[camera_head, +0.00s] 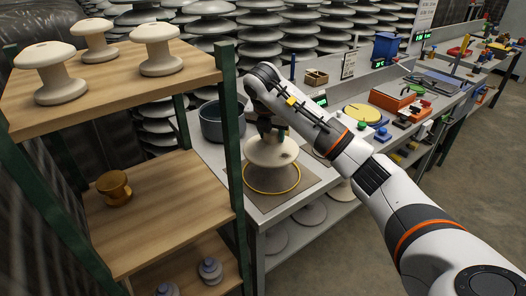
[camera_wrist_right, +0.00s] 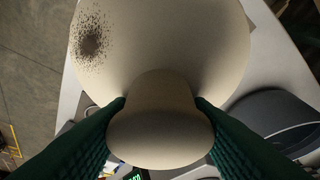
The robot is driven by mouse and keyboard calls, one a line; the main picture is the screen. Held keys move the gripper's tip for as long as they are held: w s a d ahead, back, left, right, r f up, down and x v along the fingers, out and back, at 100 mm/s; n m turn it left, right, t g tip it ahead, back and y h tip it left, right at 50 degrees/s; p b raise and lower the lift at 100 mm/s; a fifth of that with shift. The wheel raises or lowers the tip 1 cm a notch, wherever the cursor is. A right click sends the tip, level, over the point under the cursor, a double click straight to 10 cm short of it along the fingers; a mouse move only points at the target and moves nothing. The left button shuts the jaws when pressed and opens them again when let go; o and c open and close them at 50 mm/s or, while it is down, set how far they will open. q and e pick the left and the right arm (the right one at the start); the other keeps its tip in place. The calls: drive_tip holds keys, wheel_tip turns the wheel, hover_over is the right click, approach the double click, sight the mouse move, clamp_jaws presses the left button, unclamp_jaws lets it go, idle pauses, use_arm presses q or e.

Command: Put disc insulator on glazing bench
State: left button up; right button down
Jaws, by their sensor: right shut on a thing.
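The cream disc insulator (camera_head: 272,153) is over the glazing bench (camera_head: 215,160), above a brown mat (camera_head: 270,204) with a yellow ring (camera_head: 272,193) on it. I cannot tell whether it touches the mat. My right gripper (camera_head: 268,128) is shut on its top knob, coming from above. In the right wrist view the green fingers of the gripper (camera_wrist_right: 160,130) close on both sides of the knob (camera_wrist_right: 160,140). The wide disc (camera_wrist_right: 170,40) lies beyond, with a dark speckled patch (camera_wrist_right: 91,43). My left gripper is not in view.
A dark grey pot (camera_head: 222,122) stands just left of the insulator. A green-posted shelf rack (camera_head: 232,150) at the left holds cream spool insulators (camera_head: 160,50) and a brown one (camera_head: 115,187). A yellow disc (camera_head: 362,113) and orange box (camera_head: 392,98) are farther right.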

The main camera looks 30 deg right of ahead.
sight(273, 144)
wheel_tip(273, 144, down, 4)
drive_tip(key=shift+s+d, duration=0.15)
drive_tip(key=shift+f, duration=2.2)
drive_tip(key=c, duration=0.7)
unclamp_jaws()
drive_tip(key=shift+f, duration=0.1)
drive_tip(key=v, duration=1)
drive_tip(key=shift+r+p, duration=0.4)
drive_tip(key=shift+s+a+r, duration=0.25)
drive_tip(key=shift+a+r, duration=0.1)
drive_tip(key=shift+r, duration=0.25)
drive_tip(key=shift+f, duration=0.1)
